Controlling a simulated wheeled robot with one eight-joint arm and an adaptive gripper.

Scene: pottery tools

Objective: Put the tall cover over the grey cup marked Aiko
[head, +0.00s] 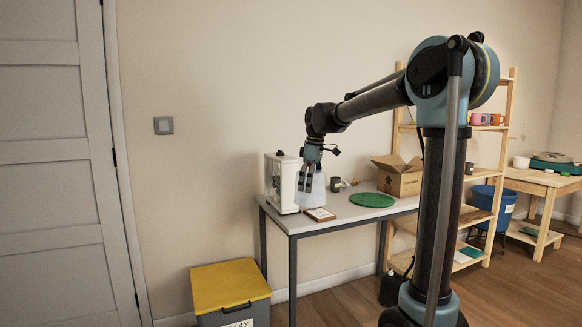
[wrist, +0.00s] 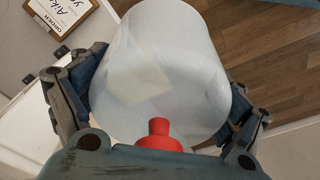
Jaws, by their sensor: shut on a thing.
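My gripper (head: 308,184) is over the left end of the table, shut on a tall, whitish cover (head: 312,196). In the wrist view the pale cover (wrist: 170,60) fills the space between the fingers of my gripper (wrist: 160,100). A red knob (wrist: 158,135) shows at its near end. The cover's lower edge looks close to the tabletop; I cannot tell if it touches. A card reading "Aiko" (wrist: 62,10) lies beside it, and shows as a small framed card (head: 319,214) in the head view. A dark grey cup (head: 336,184) stands behind to the right, its marking unreadable. Anything under the cover is hidden.
A white box-like unit (head: 281,183) stands close left of the cover on the table (head: 345,213). A green round mat (head: 372,200) and an open cardboard box (head: 399,180) are to the right. A yellow-lidded bin (head: 230,287) stands on the floor at the left.

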